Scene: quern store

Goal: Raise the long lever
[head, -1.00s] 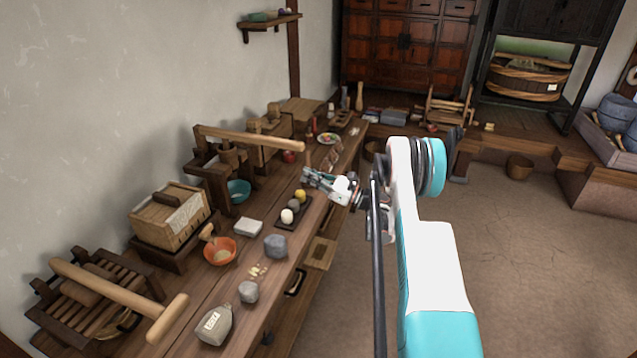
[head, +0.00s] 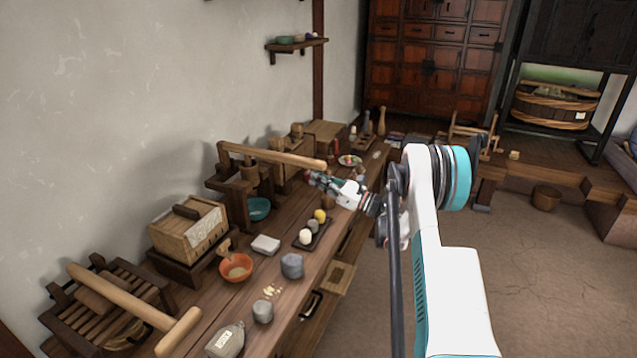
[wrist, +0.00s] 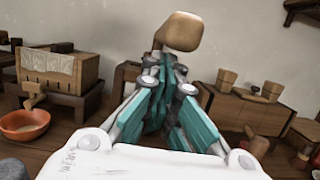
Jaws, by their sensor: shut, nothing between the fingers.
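The long lever (head: 275,156) is a pale wooden beam on a dark wooden press (head: 232,188) at the wall side of the bench. It slopes slightly down towards its free right end. My gripper (head: 312,179) is shut and empty, just below the lever near that free end. In the wrist view the lever's rounded end (wrist: 180,32) shows beyond and above the teal fingers of my gripper (wrist: 160,85). I cannot tell whether they touch. A teal bowl (head: 258,209) sits by the press.
A wooden box (head: 187,238), an orange bowl (head: 236,267) and a dark tray (head: 313,236) with small round things stand nearer on the bench. A roller frame with a pale pole (head: 130,305) is at lower left. The floor (head: 530,270) at right is clear.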

